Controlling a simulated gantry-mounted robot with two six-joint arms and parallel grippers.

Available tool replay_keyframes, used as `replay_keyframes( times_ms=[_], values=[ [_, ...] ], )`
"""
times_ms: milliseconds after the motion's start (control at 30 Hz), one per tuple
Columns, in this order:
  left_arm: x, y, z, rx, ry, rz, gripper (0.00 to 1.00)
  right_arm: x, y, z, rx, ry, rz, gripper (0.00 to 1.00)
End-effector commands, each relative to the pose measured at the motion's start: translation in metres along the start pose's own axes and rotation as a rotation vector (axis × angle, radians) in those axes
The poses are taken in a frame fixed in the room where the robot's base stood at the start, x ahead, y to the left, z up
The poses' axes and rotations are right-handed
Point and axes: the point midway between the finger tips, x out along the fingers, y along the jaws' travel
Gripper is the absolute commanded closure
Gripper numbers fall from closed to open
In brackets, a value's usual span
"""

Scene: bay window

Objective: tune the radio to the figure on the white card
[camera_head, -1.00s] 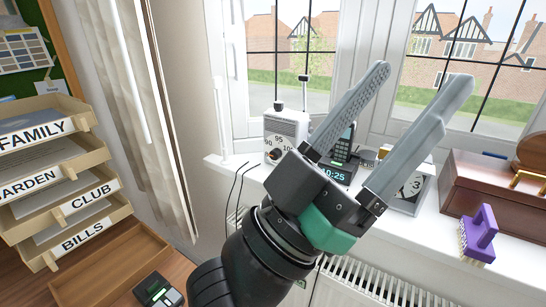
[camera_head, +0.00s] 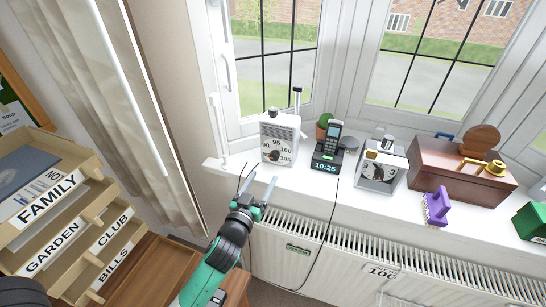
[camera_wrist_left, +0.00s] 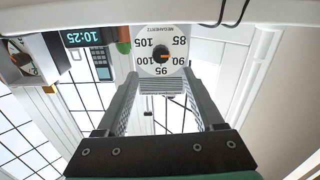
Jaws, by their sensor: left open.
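The white radio (camera_head: 280,138) stands on the sill, left of the clock. Its round dial (camera_wrist_left: 161,52) shows upside down in the left wrist view, with figures from 85 to 105. The dark knob has an orange mark that seems to point near 90. My left gripper (camera_head: 262,178) is open and empty, in front of and below the radio. In the left wrist view its fingers flank the dial, apparently not touching the knob. My right gripper is not in view.
Letter trays (camera_head: 75,220) stand at left. A cable hangs before the radiator.

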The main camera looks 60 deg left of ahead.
Motion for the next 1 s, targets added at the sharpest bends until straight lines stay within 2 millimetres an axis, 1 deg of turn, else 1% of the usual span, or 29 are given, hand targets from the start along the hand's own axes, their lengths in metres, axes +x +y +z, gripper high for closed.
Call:
replay_keyframes(
  times_ms=[33,200,300,400,533,767,800,833,967,1000],
  values=[
    [0.011,-0.001,-0.001,-0.001,0.002,-0.003,0.31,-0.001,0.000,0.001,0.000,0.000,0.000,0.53],
    [0.050,-0.001,0.000,-0.002,0.003,-0.002,0.31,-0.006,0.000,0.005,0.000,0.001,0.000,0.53],
    [0.071,-0.001,0.000,0.000,0.002,-0.002,0.31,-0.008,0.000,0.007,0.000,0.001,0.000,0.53],
    [0.086,0.000,0.000,-0.001,0.002,0.000,0.31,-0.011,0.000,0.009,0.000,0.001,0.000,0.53],
    [0.096,0.000,-0.001,0.000,0.001,0.000,0.31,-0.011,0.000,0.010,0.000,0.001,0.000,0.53],
    [0.098,0.000,-0.001,0.000,0.001,0.000,0.31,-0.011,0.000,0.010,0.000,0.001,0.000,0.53],
    [0.098,0.000,-0.001,0.000,0.001,0.000,0.33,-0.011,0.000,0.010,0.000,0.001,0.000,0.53],
    [0.098,0.000,-0.001,0.000,0.001,0.000,0.38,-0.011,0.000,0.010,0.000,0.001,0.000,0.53],
    [0.097,0.000,-0.001,0.000,0.001,0.000,0.61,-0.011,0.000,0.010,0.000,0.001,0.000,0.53],
    [0.097,0.000,-0.001,0.000,0.001,0.000,0.69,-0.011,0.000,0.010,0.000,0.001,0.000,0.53]
  ],
)
